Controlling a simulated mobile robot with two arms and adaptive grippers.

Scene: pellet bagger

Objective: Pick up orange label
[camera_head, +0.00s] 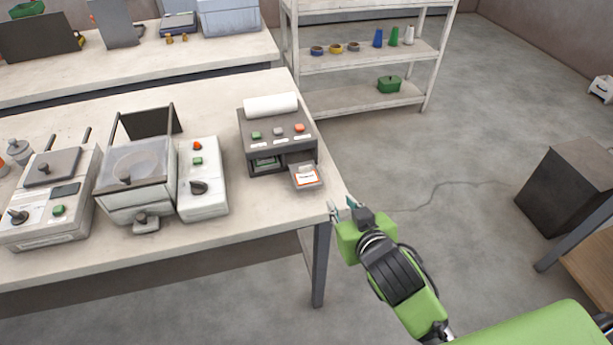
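The orange label (307,178) is a small white piece with an orange edge. It lies on the small output tray at the front right of the dark label printer (255,151), close to the table's right edge. My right gripper (342,210) is at the table's front right corner, a little below and to the right of the label and apart from it. Its fingers are spread with nothing visible between them. My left gripper is out of view.
A white control box (203,178) and a device with a raised dark lid (137,180) stand left of the printer on the table (262,213). Shelves (350,98) stand behind. Open floor lies right of the table, with a dark box (565,188) farther right.

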